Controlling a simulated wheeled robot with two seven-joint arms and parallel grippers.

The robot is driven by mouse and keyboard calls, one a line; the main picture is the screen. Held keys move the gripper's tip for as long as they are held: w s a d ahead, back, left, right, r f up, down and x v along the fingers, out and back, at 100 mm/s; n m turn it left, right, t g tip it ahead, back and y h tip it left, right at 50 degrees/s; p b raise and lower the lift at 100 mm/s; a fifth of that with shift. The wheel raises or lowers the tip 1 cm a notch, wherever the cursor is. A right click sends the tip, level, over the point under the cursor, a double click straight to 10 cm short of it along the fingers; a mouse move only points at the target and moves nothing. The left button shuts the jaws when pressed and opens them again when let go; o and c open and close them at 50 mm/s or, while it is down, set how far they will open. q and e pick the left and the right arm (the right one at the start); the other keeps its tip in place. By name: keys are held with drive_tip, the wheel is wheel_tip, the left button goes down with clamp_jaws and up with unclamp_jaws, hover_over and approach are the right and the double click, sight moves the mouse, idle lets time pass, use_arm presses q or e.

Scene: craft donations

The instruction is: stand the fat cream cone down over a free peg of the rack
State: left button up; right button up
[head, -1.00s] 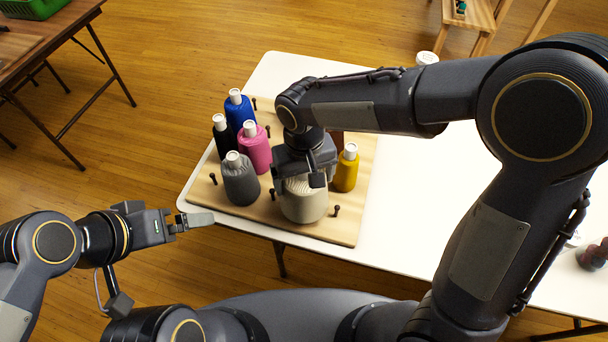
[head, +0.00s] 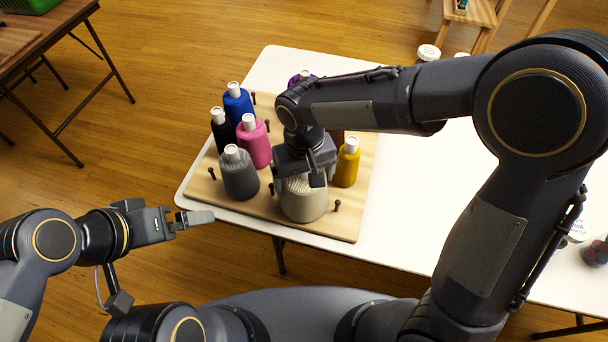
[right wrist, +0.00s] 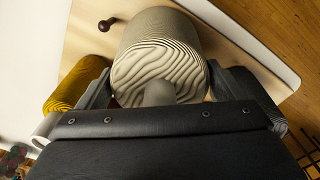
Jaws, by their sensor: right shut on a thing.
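The fat cream cone (head: 303,201) is at the front of the wooden peg rack (head: 340,225), between the grey cone and the yellow cone. My right gripper (head: 303,172) reaches down from above and is shut on the cone's upper part. In the right wrist view the cream cone (right wrist: 160,65) sits between the two fingers. Its base is low at the board, but whether it rests there or has a peg inside is hidden. A free peg (head: 337,205) stands just right of it. My left gripper (head: 192,219) is off the table's front left corner; its jaw opening is unclear.
Grey (head: 239,175), pink (head: 254,145), black (head: 221,132), blue (head: 237,103) and yellow (head: 347,165) cones stand on the rack. A purple cone (head: 301,78) is partly hidden behind my right arm. Bare pegs show at the left (head: 212,174).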

drive_tip(key=shift+f, duration=0.15)
drive_tip(key=o, duration=1)
drive_tip(key=shift+c, duration=0.2)
drive_tip(key=shift+r+p, duration=0.35)
drive_tip(key=shift+r, duration=3.6)
drive_tip(key=s+d+r+m+t+y+p, duration=0.1)
drive_tip(key=s+d+r+y, duration=0.15)
drive_tip(key=d, duration=0.45)
drive_tip(key=s+d+r+m+t+y+p, duration=0.1)
drive_tip(key=s+d+r, duration=0.15)
drive_tip(key=d, duration=0.35)
drive_tip(key=s+d+m+t+p, duration=0.1)
drive_tip(key=s+d+m+t, duration=0.2)
drive_tip(key=s+d, duration=0.3)
drive_tip(key=s, duration=0.3)
drive_tip(key=shift+d+t, duration=0.15)
drive_tip(key=shift+t, duration=0.25)
